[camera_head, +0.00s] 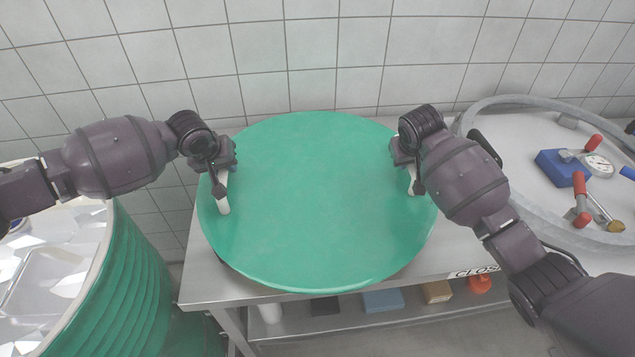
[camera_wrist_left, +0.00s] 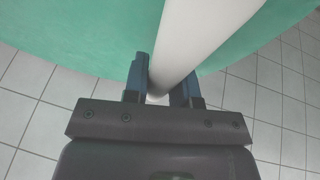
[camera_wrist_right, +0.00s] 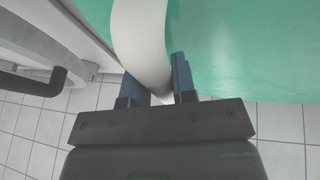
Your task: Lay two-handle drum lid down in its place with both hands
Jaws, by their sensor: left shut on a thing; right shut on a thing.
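The green round drum lid (camera_head: 315,200) is held roughly level over the steel table in the head view. It has a white handle near its left side (camera_head: 222,192) and another near its right side (camera_head: 413,180). My left gripper (camera_head: 222,172) is shut on the left handle; the left wrist view shows the white bar between its fingers (camera_wrist_left: 165,90). My right gripper (camera_head: 408,165) is shut on the right handle, which also shows between the fingers in the right wrist view (camera_wrist_right: 155,85). The lid hides most of the table top beneath it.
An open green drum (camera_head: 130,275) with a shiny lining stands at the left. A steel table (camera_head: 205,270) is under the lid, with several small items on its lower shelf. At the right, a round grey-rimmed surface (camera_head: 530,165) bears a blue gauge box (camera_head: 560,168) and red-handled tools.

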